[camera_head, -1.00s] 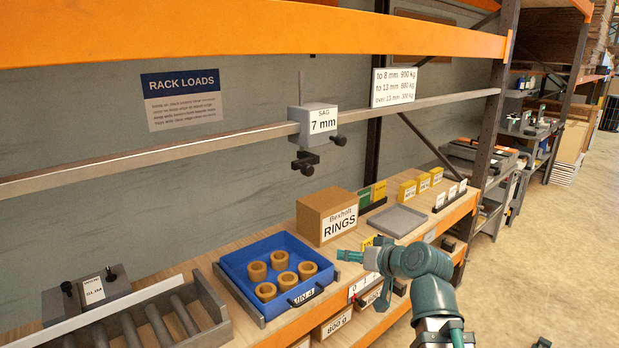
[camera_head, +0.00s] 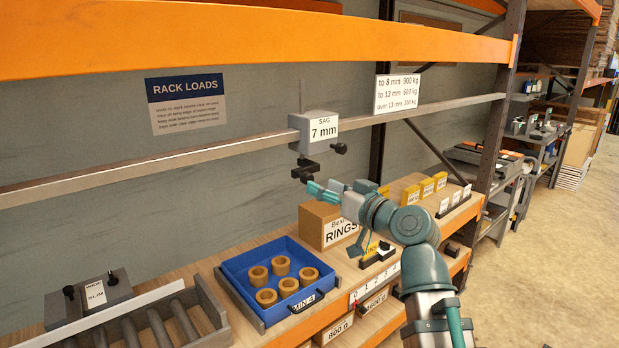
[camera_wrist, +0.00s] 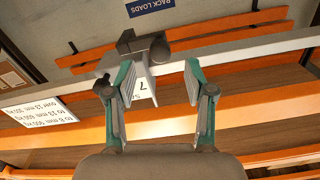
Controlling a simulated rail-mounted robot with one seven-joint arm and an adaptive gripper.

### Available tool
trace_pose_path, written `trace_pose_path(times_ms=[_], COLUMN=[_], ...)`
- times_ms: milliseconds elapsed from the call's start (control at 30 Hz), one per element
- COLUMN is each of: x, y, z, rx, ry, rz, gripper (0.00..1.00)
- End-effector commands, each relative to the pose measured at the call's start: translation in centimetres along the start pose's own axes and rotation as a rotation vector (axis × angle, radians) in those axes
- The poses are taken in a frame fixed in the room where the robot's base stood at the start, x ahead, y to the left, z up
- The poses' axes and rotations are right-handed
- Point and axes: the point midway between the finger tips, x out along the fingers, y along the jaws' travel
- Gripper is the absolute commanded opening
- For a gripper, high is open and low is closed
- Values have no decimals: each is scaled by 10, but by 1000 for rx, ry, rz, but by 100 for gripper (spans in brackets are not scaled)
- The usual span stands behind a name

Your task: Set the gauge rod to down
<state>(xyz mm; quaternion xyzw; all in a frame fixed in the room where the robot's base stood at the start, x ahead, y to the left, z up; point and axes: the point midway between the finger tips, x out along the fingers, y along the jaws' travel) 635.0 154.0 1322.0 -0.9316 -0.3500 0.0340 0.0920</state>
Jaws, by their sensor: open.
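The gauge (camera_head: 314,130) is a grey box marked "SAG 7 mm" on a long grey rail. A thin gauge rod (camera_head: 303,97) stands upright from its top. A black knob (camera_head: 339,148) sticks out at its right, and a black bracket-like piece (camera_head: 305,171) hangs below. My gripper (camera_head: 318,190) is just below and in front of that piece in the head view. Contact cannot be told; the rod is not discernible there.
The grey rail (camera_head: 160,158) runs under the orange beam (camera_head: 250,40). Below are a blue tray (camera_head: 240,296) of several rings, a cardboard box (camera_head: 312,225) marked "RINGS", and grey rollers (camera_head: 160,325). A load card (camera_head: 397,94) hangs at the right.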

Motion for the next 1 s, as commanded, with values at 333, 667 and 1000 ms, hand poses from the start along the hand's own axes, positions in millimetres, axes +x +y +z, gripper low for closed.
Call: trace_pose_path(times_ms=[333, 667, 1000], x=[50, 57, 57], y=[0, 0, 0], z=[-2, 1, 1], rx=[0, 0, 0], ry=[-2, -1, -1], rz=[0, 0, 0], gripper=[54, 54, 14])
